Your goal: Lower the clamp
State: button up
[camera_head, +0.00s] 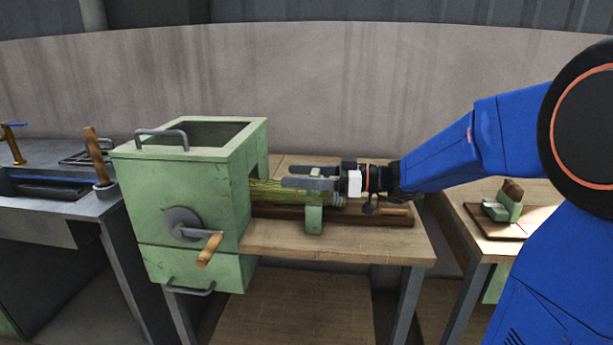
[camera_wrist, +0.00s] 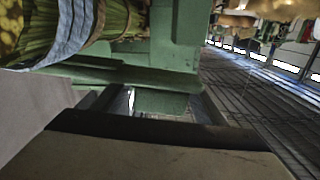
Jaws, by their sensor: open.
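A green clamp (camera_head: 314,219) stands on the wooden bench beside a bundle of broom straw (camera_head: 285,191). My gripper (camera_head: 289,177) is above the bundle near the clamp, with its fingers pointing left towards the green machine. The jaws are apart. In the wrist view, green clamp parts (camera_wrist: 178,45) fill the upper middle, and a green block shows between my dark fingers (camera_wrist: 158,103). I cannot tell whether the fingers touch it. The straw bundle (camera_wrist: 115,18), with a grey-blue band, is at the upper left. My gripper hides the clamp's top in the head view.
The green box machine (camera_head: 190,200) with a wooden-handled crank (camera_head: 209,249) stands left of the clamp. A dark wooden base (camera_head: 375,216) lies under the bundle. The bench (camera_head: 350,245) is clear in front. A second table (camera_head: 522,218) stands at the right, and a grey bench (camera_head: 45,205) at the left.

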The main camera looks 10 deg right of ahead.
jog(key=v, duration=1.7)
jog(key=shift+d, duration=0.15)
